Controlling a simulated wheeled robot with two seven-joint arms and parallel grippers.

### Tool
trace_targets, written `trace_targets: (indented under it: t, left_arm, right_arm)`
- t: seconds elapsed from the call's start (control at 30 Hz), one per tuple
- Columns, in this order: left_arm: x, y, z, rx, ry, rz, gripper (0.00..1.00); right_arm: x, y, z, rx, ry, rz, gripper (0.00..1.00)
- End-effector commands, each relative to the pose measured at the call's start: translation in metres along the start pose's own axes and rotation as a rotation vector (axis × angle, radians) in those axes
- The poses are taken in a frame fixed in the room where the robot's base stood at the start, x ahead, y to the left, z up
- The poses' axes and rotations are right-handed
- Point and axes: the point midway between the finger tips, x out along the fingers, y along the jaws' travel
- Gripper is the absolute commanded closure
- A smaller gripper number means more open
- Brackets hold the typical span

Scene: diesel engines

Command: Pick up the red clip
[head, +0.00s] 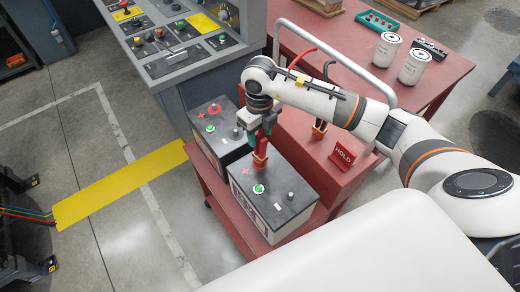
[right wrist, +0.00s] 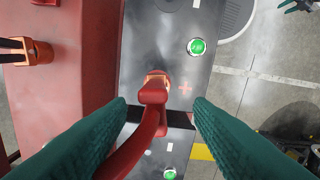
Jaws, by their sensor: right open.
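The red clip (head: 261,151) stands at the front battery's (head: 290,190) rear corner, beside a red plus mark. In the right wrist view the red clip (right wrist: 154,97) shows copper-coloured jaws at the battery top and a red cable running down-left. My right gripper (head: 258,127) is just above and around it. Its green fingers are open (right wrist: 158,105), one on each side of the clip, with gaps visible. Whether the clip's jaws bite the terminal is hidden. My left gripper is not in view.
A second battery (head: 209,130) stands close behind. A black clip (head: 319,130) is on the red cart near a red HOLD sign (head: 343,158). A grey rail (head: 335,58) arches behind my right arm. A control console (head: 185,45) stands at the back left.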

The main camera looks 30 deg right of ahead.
Motion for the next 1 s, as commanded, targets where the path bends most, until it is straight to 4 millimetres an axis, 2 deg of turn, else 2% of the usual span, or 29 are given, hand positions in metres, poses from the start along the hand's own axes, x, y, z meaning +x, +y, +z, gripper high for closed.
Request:
trace_targets:
  t: [0.07,0.17,0.3,0.37,0.5,0.77,1.0]
  left_arm:
    - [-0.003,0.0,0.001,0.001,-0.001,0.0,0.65]
    - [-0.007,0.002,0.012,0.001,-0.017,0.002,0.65]
    - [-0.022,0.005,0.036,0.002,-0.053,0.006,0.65]
    - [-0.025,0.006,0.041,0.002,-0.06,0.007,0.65]
    - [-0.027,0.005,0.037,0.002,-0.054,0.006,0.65]
    - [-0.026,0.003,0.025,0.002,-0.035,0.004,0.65]
    - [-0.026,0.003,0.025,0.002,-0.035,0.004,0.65]
  right_arm:
    - [0.005,0.0,0.0,0.0,-0.001,0.0,0.53]
    - [0.011,0.001,0.0,0.001,-0.002,-0.002,0.53]
    - [0.03,0.004,-0.001,0.001,-0.005,-0.003,0.53]
    - [0.04,0.004,-0.001,0.001,-0.004,-0.003,0.53]
    - [0.056,0.004,-0.002,-0.001,-0.001,-0.002,0.53]
    - [0.059,0.005,-0.002,-0.001,0.001,-0.001,0.53]
    - [0.058,0.005,-0.002,-0.001,0.001,-0.001,0.92]
